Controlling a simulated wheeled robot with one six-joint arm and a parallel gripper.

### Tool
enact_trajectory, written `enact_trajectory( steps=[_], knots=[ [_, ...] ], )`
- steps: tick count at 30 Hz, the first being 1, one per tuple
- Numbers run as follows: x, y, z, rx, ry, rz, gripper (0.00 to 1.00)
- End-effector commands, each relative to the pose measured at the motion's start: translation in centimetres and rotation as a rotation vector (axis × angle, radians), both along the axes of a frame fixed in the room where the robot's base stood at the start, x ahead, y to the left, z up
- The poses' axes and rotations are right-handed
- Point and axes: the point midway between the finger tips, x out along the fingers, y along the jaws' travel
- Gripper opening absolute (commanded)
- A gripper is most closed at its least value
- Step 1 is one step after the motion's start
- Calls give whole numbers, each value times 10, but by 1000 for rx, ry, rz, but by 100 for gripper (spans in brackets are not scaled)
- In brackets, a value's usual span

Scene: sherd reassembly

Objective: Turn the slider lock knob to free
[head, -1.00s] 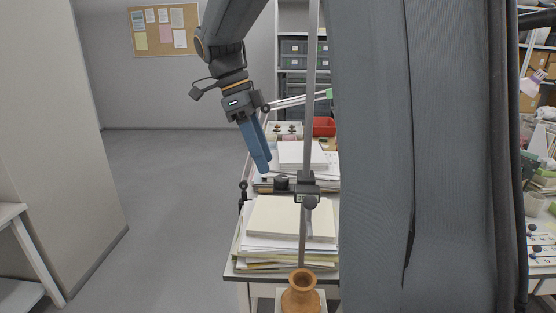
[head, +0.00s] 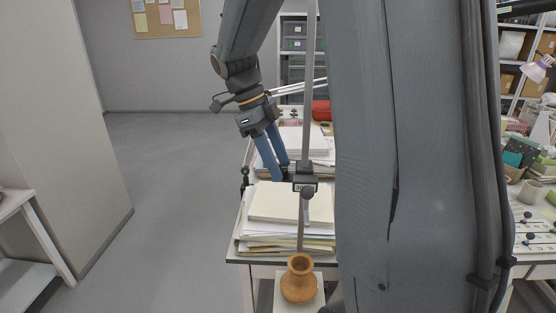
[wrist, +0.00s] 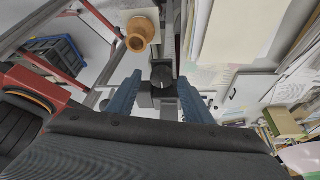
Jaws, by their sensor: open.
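The slider (head: 304,179) is a dark block on a thin upright pole (head: 308,120). In the wrist view its round black lock knob (wrist: 162,71) shows between my blue fingertips, with a gap on each side. My gripper (head: 281,177) is open, just left of the slider, and points down. It holds nothing; it also shows in the wrist view (wrist: 160,80). In the head view the fingers largely hide the lock knob. A second dark knob (head: 307,193) sits low on the slider. I cannot read the knob's setting.
A stack of papers (head: 287,203) lies on the table just below the slider. An orange-brown vase (head: 299,280) stands in front, near the pole's foot. A red container (head: 321,110) is at the back. The floor on the left is clear.

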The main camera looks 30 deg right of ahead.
Motion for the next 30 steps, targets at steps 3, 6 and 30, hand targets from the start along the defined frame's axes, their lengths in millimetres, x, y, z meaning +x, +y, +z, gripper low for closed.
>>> enact_trajectory(
  steps=[3, 6, 30],
  knots=[
    [0, 0, 0, 0, 0, 0, 46],
    [0, 0, 0, 0, 0, 0, 38],
    [-2, 3, -1, 3, 2, 186, 5]
  ],
)
